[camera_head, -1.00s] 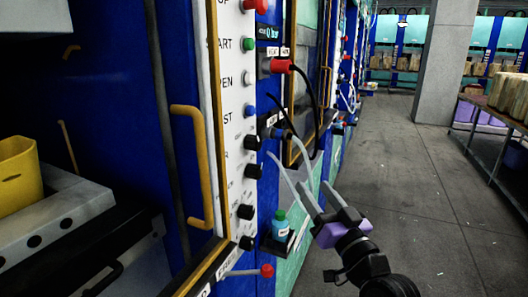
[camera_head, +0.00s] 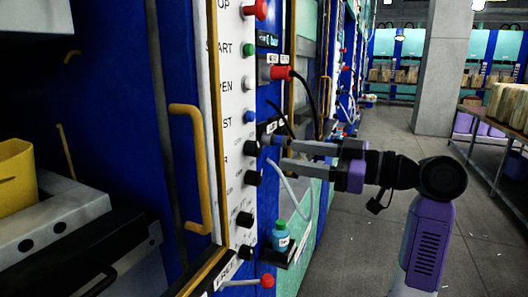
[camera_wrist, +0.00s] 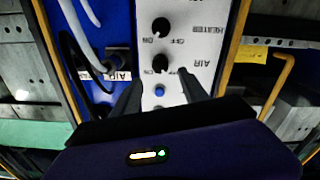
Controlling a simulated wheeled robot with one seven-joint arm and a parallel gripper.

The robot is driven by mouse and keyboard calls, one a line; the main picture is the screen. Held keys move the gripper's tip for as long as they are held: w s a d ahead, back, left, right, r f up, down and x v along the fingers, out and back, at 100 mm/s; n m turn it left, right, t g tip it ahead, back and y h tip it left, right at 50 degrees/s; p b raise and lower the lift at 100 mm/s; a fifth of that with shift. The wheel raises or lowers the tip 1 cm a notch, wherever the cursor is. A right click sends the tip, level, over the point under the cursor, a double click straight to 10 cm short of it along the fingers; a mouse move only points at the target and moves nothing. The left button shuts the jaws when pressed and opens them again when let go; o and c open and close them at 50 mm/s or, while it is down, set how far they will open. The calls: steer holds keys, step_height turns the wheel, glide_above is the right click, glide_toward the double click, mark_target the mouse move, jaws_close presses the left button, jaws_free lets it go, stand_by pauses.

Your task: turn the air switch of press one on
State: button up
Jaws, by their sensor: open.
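The air switch is a black knob (camera_head: 251,148) just below a blue button (camera_head: 249,117) on the white control strip of the near press. In the wrist view the knob (camera_wrist: 160,63) sits by the label AIR, with ON and OFF marks that appear upside down; which way it points is too small to tell. My gripper (camera_head: 275,152) is level and faces the strip, its fingertips just right of the knob in the head view. In the wrist view my gripper (camera_wrist: 158,94) is open and empty, with the blue button (camera_wrist: 159,91) between its fingers.
The heater knob (camera_wrist: 160,27) is beyond the air knob. A yellow handle (camera_head: 190,165) stands left of the strip.

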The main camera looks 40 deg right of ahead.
mark_target(260, 151)
steer(key=shift+p+x, duration=0.5)
steer(key=shift+x, duration=3.35)
steer(key=shift+f, duration=0.15)
jaws_close()
